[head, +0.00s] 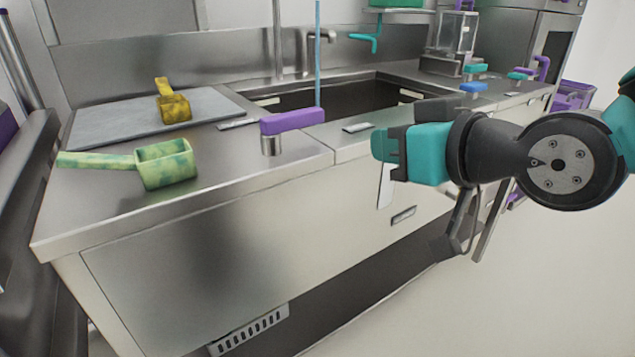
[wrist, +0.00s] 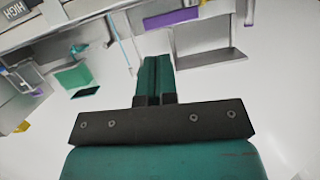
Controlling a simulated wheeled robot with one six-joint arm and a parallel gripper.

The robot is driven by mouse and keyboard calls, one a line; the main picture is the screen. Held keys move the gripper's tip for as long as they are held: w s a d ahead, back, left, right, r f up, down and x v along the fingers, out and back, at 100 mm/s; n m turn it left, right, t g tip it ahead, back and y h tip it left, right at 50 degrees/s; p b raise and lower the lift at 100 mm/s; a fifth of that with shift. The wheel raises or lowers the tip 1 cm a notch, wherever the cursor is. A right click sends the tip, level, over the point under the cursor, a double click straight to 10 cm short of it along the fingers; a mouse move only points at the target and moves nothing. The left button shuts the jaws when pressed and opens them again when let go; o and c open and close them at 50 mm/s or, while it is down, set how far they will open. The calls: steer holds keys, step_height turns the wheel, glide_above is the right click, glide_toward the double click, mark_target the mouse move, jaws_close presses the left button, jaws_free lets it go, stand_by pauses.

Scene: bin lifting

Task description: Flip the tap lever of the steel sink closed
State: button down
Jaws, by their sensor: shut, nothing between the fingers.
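The steel sink (head: 300,82) is set in a long steel counter, its basin dark inside. A purple lever (head: 293,121) sits on a short steel post at the basin's front left; it lies about level and points right. A bent steel spout (head: 318,36) stands behind the basin. My gripper (head: 376,145) has teal fingers, shut and empty, in front of the counter's front edge. It is to the right of the purple lever and apart from it. In the wrist view the shut fingers (wrist: 153,62) point toward the counter, and a purple bar (wrist: 171,18) shows beyond them.
A green scoop (head: 165,164) lies at the counter's left front. A yellow scoop (head: 173,104) rests on a grey board (head: 135,125). A thin blue rod (head: 317,60) rises near the purple lever. Blue (head: 473,87) and teal (head: 475,68) levers stand farther right.

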steer(key=t+b, duration=0.1)
steer(key=w+f+t+b, duration=0.1)
steer(key=b, duration=0.1)
steer(key=f+t+y+b, duration=0.1)
steer(key=shift+w+a+f, duration=0.1)
steer(key=shift+w+a, duration=0.1)
steer(key=shift+a, duration=0.1)
steer(key=p, duration=1.8)
glide_toward(309, 119)
steer(key=x, duration=0.6)
steer(key=shift+w+a+p, duration=0.35)
steer(key=shift+w+p, duration=0.3)
steer(key=shift+p, duration=0.05)
steer(key=shift+f, duration=0.1)
